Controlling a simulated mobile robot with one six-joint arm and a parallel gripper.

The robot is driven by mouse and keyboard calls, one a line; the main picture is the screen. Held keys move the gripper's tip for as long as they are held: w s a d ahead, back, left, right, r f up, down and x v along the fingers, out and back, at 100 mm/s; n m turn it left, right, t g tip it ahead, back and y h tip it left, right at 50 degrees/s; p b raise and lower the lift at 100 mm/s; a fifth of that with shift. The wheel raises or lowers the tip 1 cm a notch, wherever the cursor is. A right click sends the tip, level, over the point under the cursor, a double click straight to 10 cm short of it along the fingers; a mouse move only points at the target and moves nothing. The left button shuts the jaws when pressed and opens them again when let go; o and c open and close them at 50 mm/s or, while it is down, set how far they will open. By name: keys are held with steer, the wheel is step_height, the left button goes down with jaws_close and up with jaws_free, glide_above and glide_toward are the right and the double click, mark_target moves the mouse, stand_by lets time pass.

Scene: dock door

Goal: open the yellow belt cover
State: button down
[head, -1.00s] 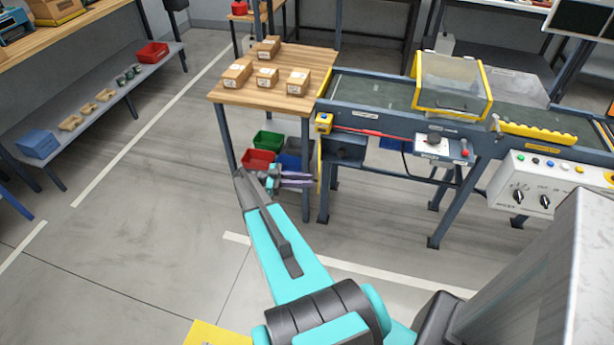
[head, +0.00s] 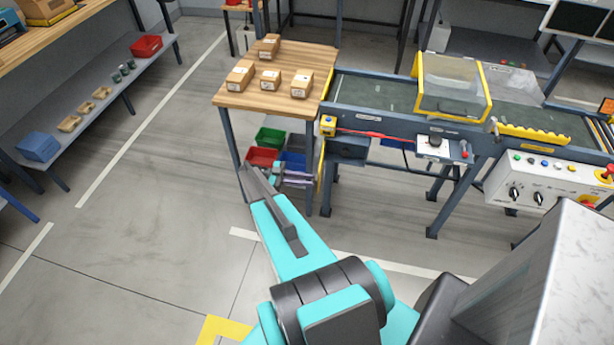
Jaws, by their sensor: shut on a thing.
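A narrow yellow panel (head: 320,172), which I take for the belt cover, shows almost edge-on at the left end of the conveyor (head: 375,95). It hangs below the belt level, beside a dark box under the frame. My gripper (head: 311,180) is low beside the panel's left side, its fingers pointing right and reaching the panel. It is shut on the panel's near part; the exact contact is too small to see. My forearm hides part of the floor in front of it.
A wooden table (head: 228,99) with several cardboard boxes adjoins the conveyor's left end. Green (head: 270,137), red (head: 262,157) and blue bins stand beneath it, close behind my gripper. A clear yellow-framed guard (head: 452,85) sits over the belt. Open floor lies left.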

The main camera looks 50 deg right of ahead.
steer(key=shift+w, duration=0.15)
stand_by(0.3)
steer(key=c, duration=1.6)
jaws_free()
steer(key=shift+p, duration=0.3)
steer(key=s+a+r+p, duration=0.1)
steer(key=s+a+p, duration=0.1)
steer(key=s+a, duration=0.1)
steer(key=s+a+r+p, duration=0.2)
steer(key=s+a, duration=0.2)
steer(key=s+a+r+p, duration=0.2)
steer(key=s+a, duration=0.2)
steer(key=shift+a+p, duration=0.35)
steer(key=shift+p, duration=0.05)
